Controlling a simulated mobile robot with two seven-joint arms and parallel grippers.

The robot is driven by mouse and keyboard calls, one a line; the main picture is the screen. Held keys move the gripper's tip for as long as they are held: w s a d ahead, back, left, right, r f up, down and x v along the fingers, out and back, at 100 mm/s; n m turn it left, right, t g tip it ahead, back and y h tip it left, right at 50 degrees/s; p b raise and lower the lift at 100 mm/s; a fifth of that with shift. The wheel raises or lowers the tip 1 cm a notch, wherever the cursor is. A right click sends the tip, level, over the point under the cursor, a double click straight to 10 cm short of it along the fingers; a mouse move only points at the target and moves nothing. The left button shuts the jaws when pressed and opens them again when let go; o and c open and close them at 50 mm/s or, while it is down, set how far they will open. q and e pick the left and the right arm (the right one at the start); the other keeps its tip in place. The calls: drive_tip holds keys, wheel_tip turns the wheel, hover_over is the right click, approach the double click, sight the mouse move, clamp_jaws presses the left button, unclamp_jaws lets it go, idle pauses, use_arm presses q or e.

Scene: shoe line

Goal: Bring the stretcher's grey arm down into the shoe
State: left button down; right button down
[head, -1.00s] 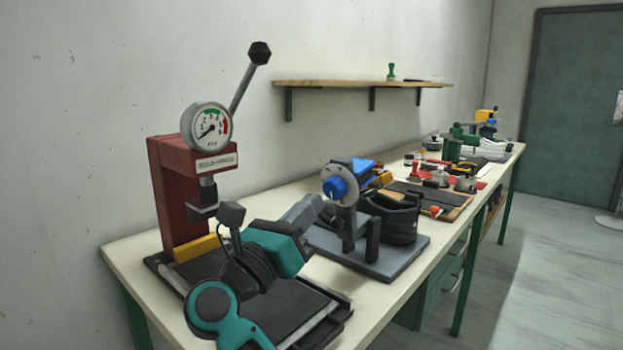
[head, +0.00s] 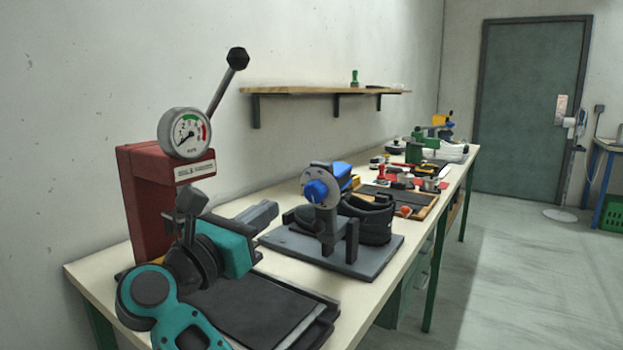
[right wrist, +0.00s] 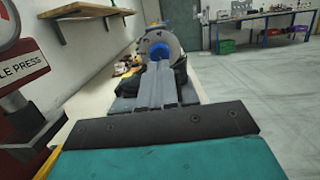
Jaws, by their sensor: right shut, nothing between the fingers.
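The stretcher stands on a grey base plate (head: 375,259) in the middle of the bench. It has a grey disc with a blue knob (head: 317,190) and dark upright posts. A black shoe (head: 368,219) sits on the plate behind the posts. I cannot clearly pick out the grey arm. My right gripper (head: 267,212) is shut and empty, left of the disc and apart from it. In the right wrist view its fingers (right wrist: 157,65) lie together, pointing at the stretcher and hiding part of it. My left gripper is not in view.
A red press (head: 150,205) with a gauge and lever stands left, close to my right arm. A black tray (head: 250,315) lies in front. Tools on a board (head: 405,200) lie farther along the bench. Open floor is at right.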

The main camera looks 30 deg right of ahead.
sight(321, 171)
drive_tip(key=x, duration=1.4)
drive_tip(key=shift+s+p, duration=0.1)
drive_tip(key=shift+p, duration=0.3)
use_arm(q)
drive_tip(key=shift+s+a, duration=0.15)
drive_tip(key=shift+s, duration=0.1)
